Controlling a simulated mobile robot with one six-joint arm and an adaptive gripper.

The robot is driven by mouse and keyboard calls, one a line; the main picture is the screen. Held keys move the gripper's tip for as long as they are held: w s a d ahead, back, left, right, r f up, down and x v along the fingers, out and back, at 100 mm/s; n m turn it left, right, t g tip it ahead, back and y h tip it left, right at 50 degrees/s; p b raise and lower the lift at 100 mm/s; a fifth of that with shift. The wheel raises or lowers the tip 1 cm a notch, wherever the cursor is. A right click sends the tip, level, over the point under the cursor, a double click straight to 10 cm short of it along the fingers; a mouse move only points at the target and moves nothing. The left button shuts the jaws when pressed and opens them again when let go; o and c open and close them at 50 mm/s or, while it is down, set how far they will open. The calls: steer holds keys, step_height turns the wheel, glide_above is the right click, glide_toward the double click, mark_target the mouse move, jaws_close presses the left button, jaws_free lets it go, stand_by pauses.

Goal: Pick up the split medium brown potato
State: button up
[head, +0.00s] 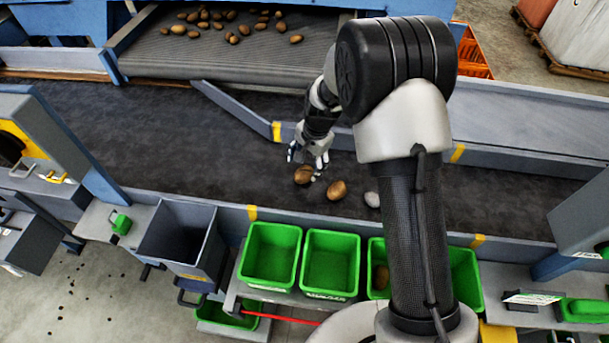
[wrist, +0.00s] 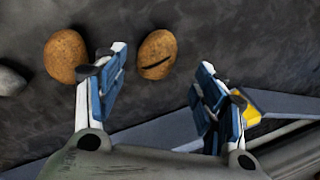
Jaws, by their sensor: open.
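The split brown potato (wrist: 157,54) shows a dark slit across its face in the wrist view, just beyond the fingertips and between their lines. In the head view the potato (head: 302,175) lies on the dark belt right by the fingers, partly covered by them. My gripper (head: 307,161) is open and empty above the belt. In the wrist view its two blue-and-white fingers (wrist: 163,72) stand wide apart. I cannot tell whether a finger touches the potato.
A second, plain brown potato (head: 336,190) lies beside it, also at left in the wrist view (wrist: 66,55). A grey stone (head: 372,199) lies further along. Green bins (head: 268,287) line the belt's near side. A yellow-marked guide rail (head: 240,110) runs close behind.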

mark_target(306, 170)
step_height(306, 170, down, 4)
steer(key=shift+f+b, duration=0.15)
steer(key=shift+b, duration=0.65)
steer(key=shift+w+a+f, duration=0.1)
steer(key=shift+a+f, duration=0.05)
steer(key=shift+f, duration=0.15)
steer(key=shift+r, duration=0.1)
steer(key=shift+c, duration=0.4)
steer(key=c, duration=1.1)
